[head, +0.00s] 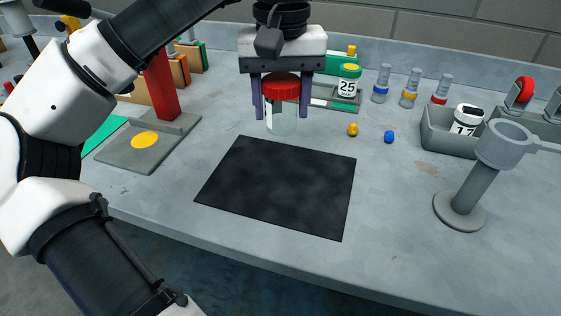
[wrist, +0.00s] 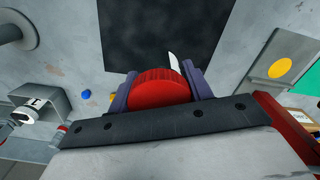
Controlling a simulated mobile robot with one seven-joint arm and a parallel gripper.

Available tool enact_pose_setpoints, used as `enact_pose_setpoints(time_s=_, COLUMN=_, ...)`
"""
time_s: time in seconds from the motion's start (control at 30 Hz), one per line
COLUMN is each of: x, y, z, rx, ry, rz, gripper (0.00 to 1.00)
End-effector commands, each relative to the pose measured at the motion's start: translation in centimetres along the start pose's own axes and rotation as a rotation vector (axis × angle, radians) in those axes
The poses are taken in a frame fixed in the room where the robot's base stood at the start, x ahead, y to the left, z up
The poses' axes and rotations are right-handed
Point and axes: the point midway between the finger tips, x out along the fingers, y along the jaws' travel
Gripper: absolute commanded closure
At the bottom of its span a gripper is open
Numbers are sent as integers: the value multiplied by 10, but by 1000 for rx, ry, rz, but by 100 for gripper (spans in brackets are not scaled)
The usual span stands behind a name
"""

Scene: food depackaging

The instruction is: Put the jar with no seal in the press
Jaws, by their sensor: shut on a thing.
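My gripper (head: 281,112) is shut on a jar with a red ribbed lid (head: 281,84) and a clear, pale body. It holds the jar upright, seemingly above the counter behind the black mat. In the wrist view the lid (wrist: 158,88) sits between the fingers, with a thin white strip (wrist: 173,62) at its far edge. The likely press is a red column (head: 161,78) on a grey base (head: 125,155) with a yellow disc (head: 145,139), left of my gripper.
A black mat (head: 280,185) lies at the front middle. A grey ring stand (head: 475,185) is at the right. Yellow (head: 352,130) and blue (head: 389,137) pieces lie loose.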

Motion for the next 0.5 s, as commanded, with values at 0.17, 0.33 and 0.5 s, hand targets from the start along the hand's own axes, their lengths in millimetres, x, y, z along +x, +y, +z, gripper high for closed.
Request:
enact_pose_setpoints(time_s=0.17, x=44, y=-1, z=0, rx=-2, ry=-2, rz=-2, gripper=73)
enact_pose_setpoints(time_s=0.33, x=66, y=0, z=0, rx=-2, ry=0, rz=-1, gripper=73)
enact_pose_setpoints(time_s=0.5, x=77, y=0, z=0, rx=-2, ry=0, rz=-1, gripper=73)
